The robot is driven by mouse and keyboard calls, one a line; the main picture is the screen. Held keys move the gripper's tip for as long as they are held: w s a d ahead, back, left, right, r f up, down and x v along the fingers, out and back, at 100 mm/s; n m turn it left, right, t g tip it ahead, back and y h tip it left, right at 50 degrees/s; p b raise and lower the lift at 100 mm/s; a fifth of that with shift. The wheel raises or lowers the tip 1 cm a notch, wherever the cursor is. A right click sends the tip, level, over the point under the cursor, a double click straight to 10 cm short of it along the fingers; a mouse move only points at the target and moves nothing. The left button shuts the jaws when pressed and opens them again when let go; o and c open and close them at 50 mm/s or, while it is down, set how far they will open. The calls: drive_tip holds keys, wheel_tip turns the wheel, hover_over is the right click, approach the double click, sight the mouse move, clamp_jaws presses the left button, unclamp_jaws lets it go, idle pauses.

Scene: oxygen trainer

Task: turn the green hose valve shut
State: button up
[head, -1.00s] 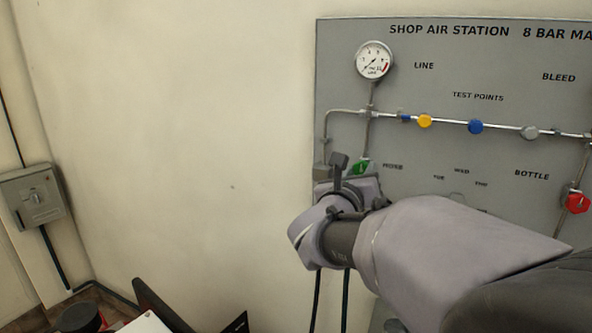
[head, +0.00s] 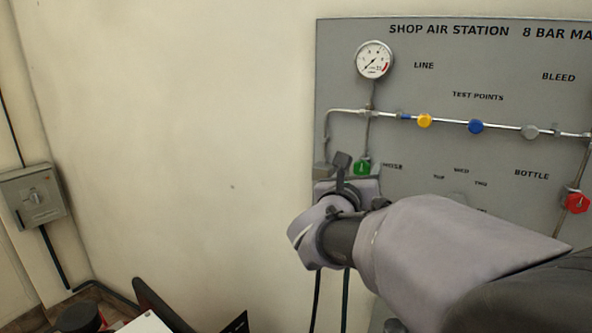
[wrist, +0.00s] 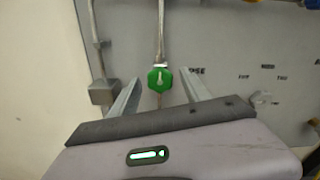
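The green hose valve (head: 361,167) is on the panel's left side, below the pressure gauge, left of the word HOSE. In the wrist view the green knob (wrist: 160,79) faces me with a pale, roughly upright mark. My gripper (wrist: 160,77) is open, with one finger on each side of the knob in the picture and visible gaps between. I cannot tell how deep the fingertips reach relative to the knob.
The gauge (head: 374,60) is above the valve. Yellow (head: 424,121), blue (head: 476,127) and grey (head: 529,132) knobs line the pipe. A red valve (head: 577,202) is at right. A grey box (wrist: 103,92) is close to the left finger.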

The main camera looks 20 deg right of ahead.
drive_tip(key=p+v, duration=0.1)
drive_tip(key=v, duration=1.6)
drive_tip(key=shift+s, duration=0.15)
drive_tip(key=shift+a, duration=0.15)
drive_tip(key=a+f+n+t+y, duration=0.1)
drive_tip(key=a+n+y, duration=0.45)
drive_tip(key=n, duration=0.45)
drive_tip(key=a+f+n+y, duration=0.2)
drive_tip(key=a+n+y, duration=0.2)
drive_tip(key=n+y, duration=0.5)
drive_tip(key=s+d+f+n+g+h, duration=0.1)
drive_tip(key=s+f+n+g, duration=0.8)
drive_tip(key=s+f+n, duration=0.4)
drive_tip(key=s+n, duration=0.3)
drive_tip(key=n, duration=0.1)
drive_tip(key=shift+s+d+n, duration=0.15)
drive_tip(key=shift+d+n, duration=0.05)
drive_tip(key=shift+n, duration=0.1)
